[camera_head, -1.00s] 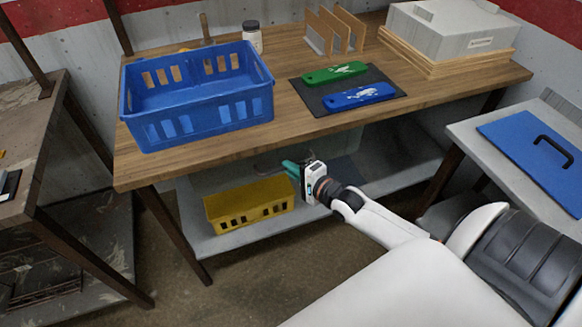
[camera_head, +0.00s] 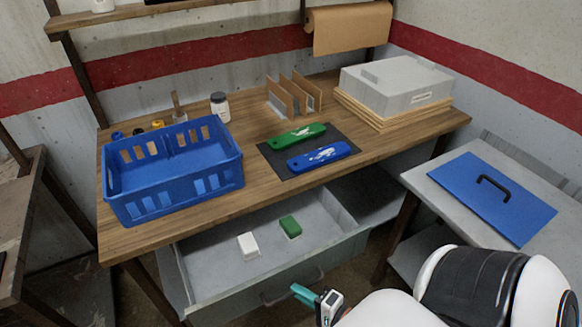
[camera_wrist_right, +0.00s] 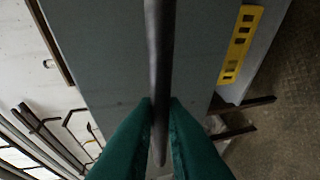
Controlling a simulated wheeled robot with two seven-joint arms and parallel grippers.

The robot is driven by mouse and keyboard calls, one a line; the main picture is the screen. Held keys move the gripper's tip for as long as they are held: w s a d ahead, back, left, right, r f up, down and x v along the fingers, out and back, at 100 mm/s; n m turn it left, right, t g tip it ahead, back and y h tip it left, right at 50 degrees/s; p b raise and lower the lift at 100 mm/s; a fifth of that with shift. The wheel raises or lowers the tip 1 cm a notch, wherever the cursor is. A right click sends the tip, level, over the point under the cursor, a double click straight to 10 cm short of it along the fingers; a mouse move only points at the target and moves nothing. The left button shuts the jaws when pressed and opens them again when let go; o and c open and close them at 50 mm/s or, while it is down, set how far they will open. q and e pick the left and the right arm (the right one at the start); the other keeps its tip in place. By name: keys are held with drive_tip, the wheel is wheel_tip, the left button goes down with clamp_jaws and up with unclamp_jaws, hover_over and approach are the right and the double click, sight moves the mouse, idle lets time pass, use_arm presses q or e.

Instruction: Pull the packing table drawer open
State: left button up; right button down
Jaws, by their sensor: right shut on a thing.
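The packing table (camera_head: 215,205) has its grey drawer (camera_head: 195,285) standing out from under the wooden top, with the inside showing. A white block (camera_head: 248,245) and a green block (camera_head: 290,227) lie in the drawer. The dark bar handle (camera_head: 278,298) is on the drawer front. My right gripper (camera_head: 304,296) is at the handle. In the right wrist view, the green fingers of my right gripper (camera_wrist_right: 160,118) are shut on the handle bar (camera_wrist_right: 159,55), one on each side. My left gripper is in no view.
A blue crate (camera_head: 175,195), a dark mat with a green tool (camera_head: 298,135) and a blue tool (camera_head: 319,156), and a grey box (camera_head: 395,85) are on the tabletop. A side table with a blue panel (camera_head: 490,205) stands at right.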

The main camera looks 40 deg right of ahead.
drive_tip(key=shift+s+a+p, duration=0.15)
drive_tip(key=shift+s+a, duration=0.05)
drive_tip(key=shift+s, duration=0.65)
drive_tip(key=shift+s+a+p, duration=0.15)
drive_tip(key=shift+s+a, duration=0.05)
drive_tip(key=shift+s, duration=0.65)
drive_tip(key=c, duration=1.5)
unclamp_jaws()
drive_tip(key=shift+s, duration=0.1)
drive_tip(key=b+v, duration=0.1)
drive_tip(key=v, duration=1.1)
drive_tip(key=shift+b, duration=0.35)
drive_tip(key=shift+f, duration=0.1)
